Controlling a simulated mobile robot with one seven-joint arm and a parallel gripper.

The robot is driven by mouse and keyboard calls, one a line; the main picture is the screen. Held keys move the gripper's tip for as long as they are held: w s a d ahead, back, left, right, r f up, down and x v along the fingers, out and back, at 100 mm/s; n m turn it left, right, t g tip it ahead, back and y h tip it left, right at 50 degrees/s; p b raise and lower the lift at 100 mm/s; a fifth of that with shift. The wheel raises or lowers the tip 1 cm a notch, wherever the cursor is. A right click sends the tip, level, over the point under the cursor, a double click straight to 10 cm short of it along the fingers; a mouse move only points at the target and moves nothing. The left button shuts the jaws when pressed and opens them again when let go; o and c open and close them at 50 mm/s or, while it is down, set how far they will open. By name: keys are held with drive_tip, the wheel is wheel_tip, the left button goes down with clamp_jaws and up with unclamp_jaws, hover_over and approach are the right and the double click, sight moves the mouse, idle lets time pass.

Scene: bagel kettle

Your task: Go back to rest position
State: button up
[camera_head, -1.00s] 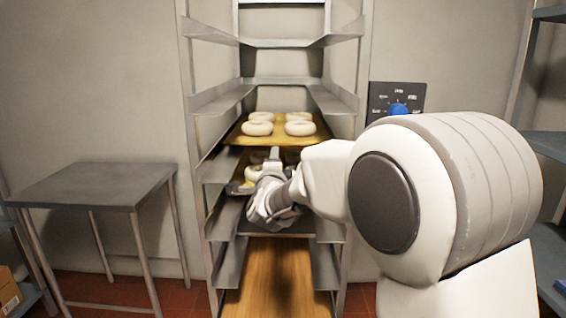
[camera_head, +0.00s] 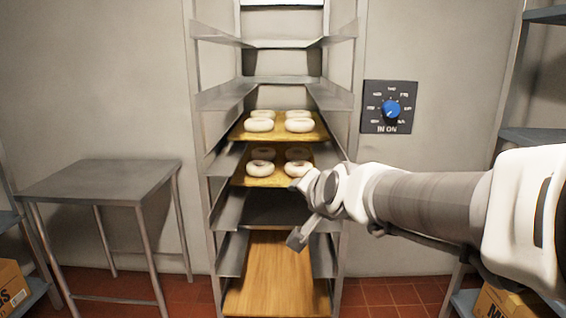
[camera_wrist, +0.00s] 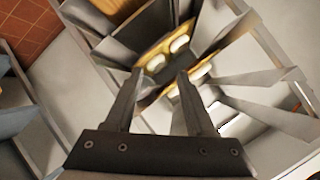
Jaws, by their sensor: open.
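My gripper (camera_head: 303,233) is in front of the right side of the rack, below the level of the second bagel tray, with nothing in it. In the wrist view my gripper (camera_wrist: 160,77) shows its two fingers spread apart, with the rack and its bagels beyond them. My arm reaches in from the right edge of the head view.
A metal rack (camera_head: 200,120) holds an upper tray (camera_head: 279,131) and a lower tray (camera_head: 279,178), each with several pale bagels. A bare board (camera_head: 275,275) lies lower down. A grey table (camera_head: 100,182) stands left. A blue knob (camera_head: 391,109) is on the wall.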

drive_tip(key=s+d+f+n+g+h, duration=0.1)
drive_tip(key=s+d+f+n+g, duration=0.15)
drive_tip(key=s, duration=0.55)
drive_tip(key=s+d+f+n+g+h+p, duration=0.1)
drive_tip(key=s+d+f+n+g, duration=0.2)
drive_tip(key=s, duration=0.6)
drive_tip(key=s+d+f+n+g+h, duration=0.1)
drive_tip(key=s+d+f+n, duration=0.1)
drive_tip(key=s+d, duration=0.45)
wheel_tip(320, 180, up, 22)
drive_tip(key=a+p, duration=0.2)
drive_tip(key=p, duration=2.1)
drive_tip(key=shift+s, duration=0.45)
drive_tip(key=shift+a, duration=0.2)
